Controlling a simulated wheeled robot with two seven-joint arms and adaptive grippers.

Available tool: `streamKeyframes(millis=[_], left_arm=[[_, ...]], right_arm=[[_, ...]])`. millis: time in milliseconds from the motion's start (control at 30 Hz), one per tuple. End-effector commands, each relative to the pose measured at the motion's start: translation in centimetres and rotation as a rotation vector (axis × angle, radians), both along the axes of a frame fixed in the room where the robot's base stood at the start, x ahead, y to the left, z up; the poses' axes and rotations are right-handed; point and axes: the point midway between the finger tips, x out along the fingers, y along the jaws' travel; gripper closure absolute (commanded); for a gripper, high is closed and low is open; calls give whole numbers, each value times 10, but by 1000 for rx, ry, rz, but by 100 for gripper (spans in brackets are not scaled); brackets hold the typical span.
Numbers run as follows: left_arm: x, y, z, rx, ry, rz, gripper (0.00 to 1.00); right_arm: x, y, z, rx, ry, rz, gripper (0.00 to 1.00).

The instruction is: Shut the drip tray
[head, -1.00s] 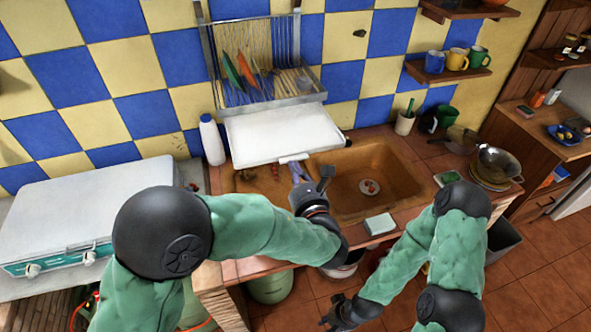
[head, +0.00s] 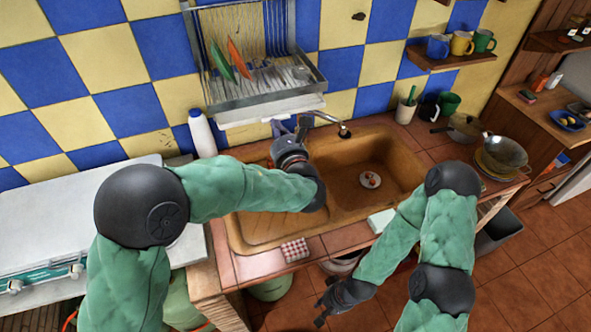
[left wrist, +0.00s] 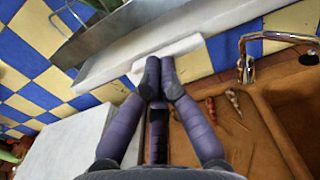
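The drip tray (head: 268,113) is a white tray under the metal dish rack (head: 262,98). In the head view only a narrow front strip of it shows below the rack; the rest is hidden under the rack. In the left wrist view its white front part (left wrist: 180,48) shows just past my fingertips. My left gripper (head: 285,128) is at the front of the tray. Its purple fingers are together in the left wrist view (left wrist: 160,82), close to or touching the white front; I cannot tell which. My right gripper (head: 322,300) hangs empty and open below the counter's front edge.
A brown sink (head: 400,160) with a faucet (head: 342,128) lies under and right of my left gripper. A white bottle (head: 203,134) stands left of the rack. A checked cloth (head: 295,250) and a pale sponge (head: 381,220) lie on the front edge.

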Motion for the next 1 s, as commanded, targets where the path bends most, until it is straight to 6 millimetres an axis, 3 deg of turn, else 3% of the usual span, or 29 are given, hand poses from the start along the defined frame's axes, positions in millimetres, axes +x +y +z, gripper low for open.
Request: streamKeyframes(millis=[100,333,1000], left_arm=[[21,8,-2,0,0,3,100],[39,13,0,0,0,0,100],[37,6,2,-1,-6,1,100]], right_arm=[[0,0,-6,0,-1,0,75],[1,0,-10,0,-2,-1,75],[1,0,-13,0,-2,-1,75]])
